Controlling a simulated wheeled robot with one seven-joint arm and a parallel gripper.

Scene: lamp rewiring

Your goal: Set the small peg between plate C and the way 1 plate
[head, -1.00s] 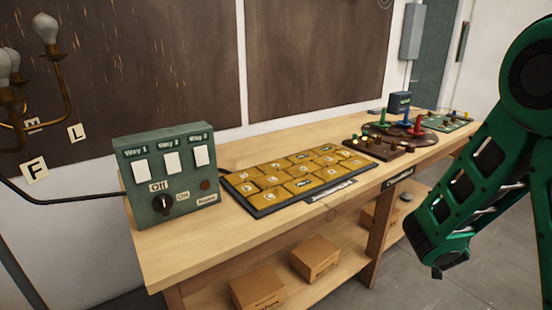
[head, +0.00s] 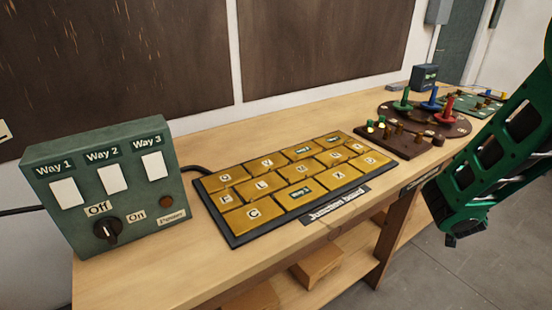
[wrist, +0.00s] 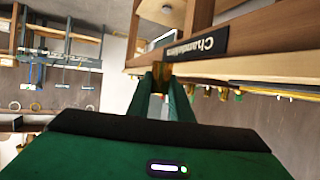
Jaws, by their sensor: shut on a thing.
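The junction board (head: 231,240) lies on the bench in the head view, with rows of brass plates on a dark base. Plate C (head: 238,219) is at its front left corner. The plate with a green label that seems to read Way 1 (head: 300,193) is directly to its right, with a narrow dark gap between them. My gripper (wrist: 162,72) is shut on a small brass-coloured peg (wrist: 160,70), mostly hidden between the fingers. In the head view my gripper (head: 450,238) hangs right of the board, beyond the bench's front edge, well apart from both plates.
A green switch box (head: 115,190) stands left of the board, its knob by Off. A dark peg block (head: 395,140), a round base with coloured pegs (head: 460,125) and a green board (head: 485,103) stand at right. The bench (head: 190,265) is clear in front of the board.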

